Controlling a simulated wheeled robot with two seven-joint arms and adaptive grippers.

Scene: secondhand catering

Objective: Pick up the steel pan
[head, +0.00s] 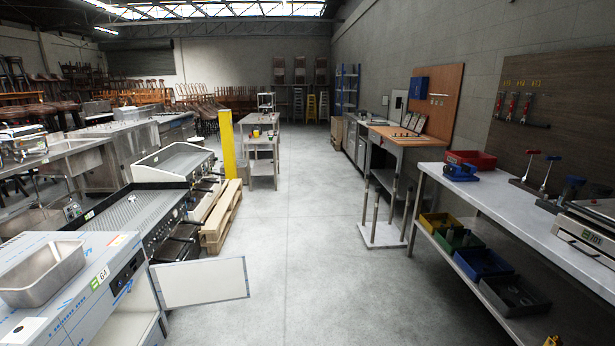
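A rectangular steel pan (43,274) rests upright on the steel-topped counter unit (85,312) at the lower left of the head view. It appears empty, and its left end runs close to the picture's edge. Neither of my grippers shows in this view, so I cannot see where they are relative to the pan.
A white door panel (201,283) of the unit stands open into the aisle. Griddles (128,208) and a wooden pallet (221,217) lie beyond it. A steel workbench (519,209) with bins stands at right. The grey floor (305,240) between is clear.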

